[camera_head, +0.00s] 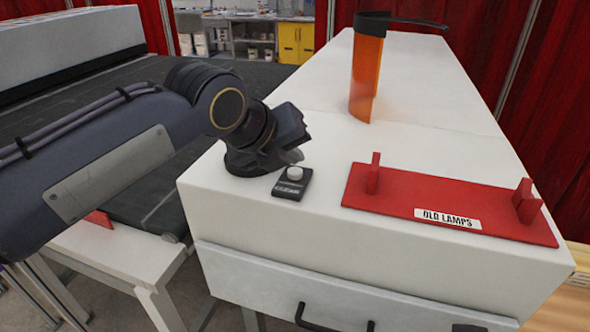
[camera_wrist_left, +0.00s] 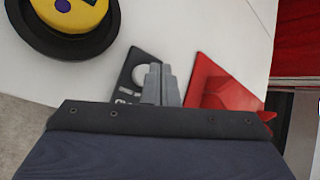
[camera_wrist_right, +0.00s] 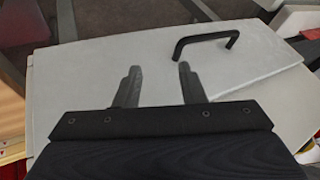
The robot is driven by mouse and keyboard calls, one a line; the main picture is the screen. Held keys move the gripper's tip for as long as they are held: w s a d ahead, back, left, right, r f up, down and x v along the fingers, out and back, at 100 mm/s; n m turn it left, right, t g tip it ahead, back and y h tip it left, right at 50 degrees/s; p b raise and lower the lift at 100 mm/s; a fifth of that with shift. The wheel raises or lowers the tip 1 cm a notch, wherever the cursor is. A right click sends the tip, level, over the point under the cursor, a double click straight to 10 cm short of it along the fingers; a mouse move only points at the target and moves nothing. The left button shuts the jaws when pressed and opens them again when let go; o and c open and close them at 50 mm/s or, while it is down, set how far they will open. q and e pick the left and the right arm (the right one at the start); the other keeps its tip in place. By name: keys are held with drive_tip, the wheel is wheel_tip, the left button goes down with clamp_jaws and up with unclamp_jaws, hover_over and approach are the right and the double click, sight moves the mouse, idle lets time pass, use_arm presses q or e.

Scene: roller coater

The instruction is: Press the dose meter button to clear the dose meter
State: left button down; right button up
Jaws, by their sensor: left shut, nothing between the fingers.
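The dose meter is a small black box (camera_head: 292,187) with a round white button (camera_head: 295,173), lying on the white cabinet top. It also shows in the left wrist view (camera_wrist_left: 125,84), left of the fingers, with its button (camera_wrist_left: 140,76) partly beside them. My left gripper (camera_head: 293,156) is shut and empty, just above and behind the button in the head view. I cannot tell whether the fingertips touch it. My right gripper (camera_wrist_right: 158,80) is open and empty, low in front of the cabinet's drawer side.
A red OLD LAMPS holder (camera_head: 410,205) lies right of the dose meter. A black round base with a yellow top (camera_wrist_left: 65,25) sits close to my left gripper. A black drawer handle (camera_wrist_right: 205,40) shows below the cabinet top.

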sight(291, 174)
use_arm(q)
drive_tip(key=shift+f, duration=0.35)
drive_tip(key=shift+f+b, duration=0.5)
idle(0.5)
drive_tip(key=shift+r, duration=0.1)
drive_tip(key=shift+r+p, duration=0.8)
drive_tip(key=shift+p, duration=0.05)
wheel_tip(291, 174, up, 5)
drive_tip(key=p, duration=0.4)
drive_tip(key=shift+r+p, duration=0.1)
drive_tip(key=shift+p, duration=0.3)
idle(0.3)
